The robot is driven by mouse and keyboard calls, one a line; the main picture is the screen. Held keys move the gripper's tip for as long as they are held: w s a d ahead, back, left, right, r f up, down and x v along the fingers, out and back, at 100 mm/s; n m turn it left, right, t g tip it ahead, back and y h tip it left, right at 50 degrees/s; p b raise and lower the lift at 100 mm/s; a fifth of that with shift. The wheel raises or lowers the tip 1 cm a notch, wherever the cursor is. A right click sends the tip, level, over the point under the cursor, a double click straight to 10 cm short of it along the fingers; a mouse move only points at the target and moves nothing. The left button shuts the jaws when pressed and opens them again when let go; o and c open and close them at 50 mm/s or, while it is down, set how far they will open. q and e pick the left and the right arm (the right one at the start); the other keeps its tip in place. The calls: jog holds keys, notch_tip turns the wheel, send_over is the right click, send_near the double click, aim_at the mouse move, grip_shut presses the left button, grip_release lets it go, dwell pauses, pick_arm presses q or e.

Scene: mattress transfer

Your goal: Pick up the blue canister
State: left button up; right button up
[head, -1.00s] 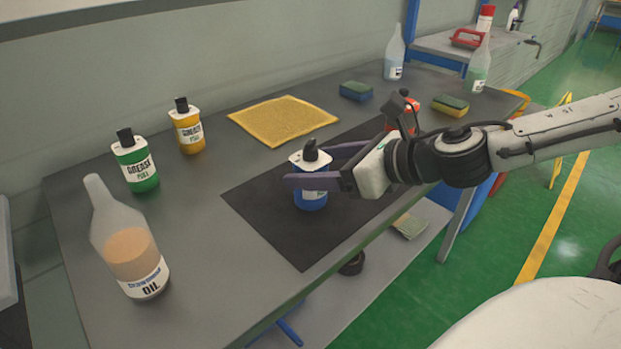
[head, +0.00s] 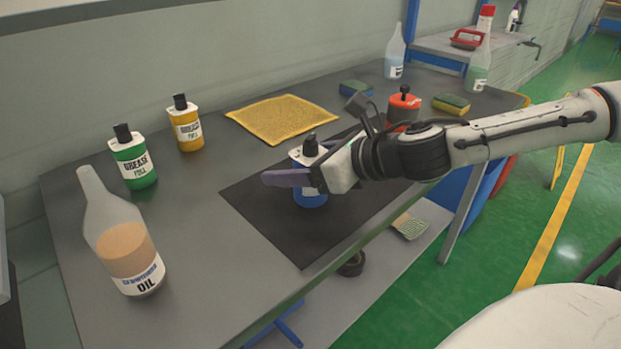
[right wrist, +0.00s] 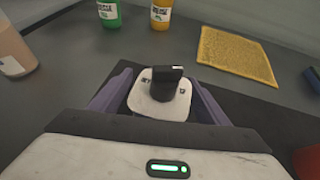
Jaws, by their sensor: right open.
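The blue canister (head: 311,196) stands upright on the black mat (head: 300,247) on the workbench, with a white top and a black cap. My right gripper (head: 300,176) is around it at its upper part, one purple finger in front and the other mostly hidden behind. In the right wrist view the canister's white top and black cap (right wrist: 162,88) sit between the two spread fingers (right wrist: 160,95). The jaws are open, and I cannot tell whether either finger touches the canister. My left gripper is not in view.
Green (head: 134,160) and yellow (head: 186,124) grease bottles and an oil bottle (head: 128,245) stand at the left. A yellow cloth (head: 283,119) lies behind the mat. A red canister (head: 403,107) stands behind my right arm, with sponges (head: 451,103) nearby.

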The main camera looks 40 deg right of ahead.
jog(key=c, duration=1.3)
jog(key=shift+c, duration=0.4)
jog(key=shift+r, duration=0.1)
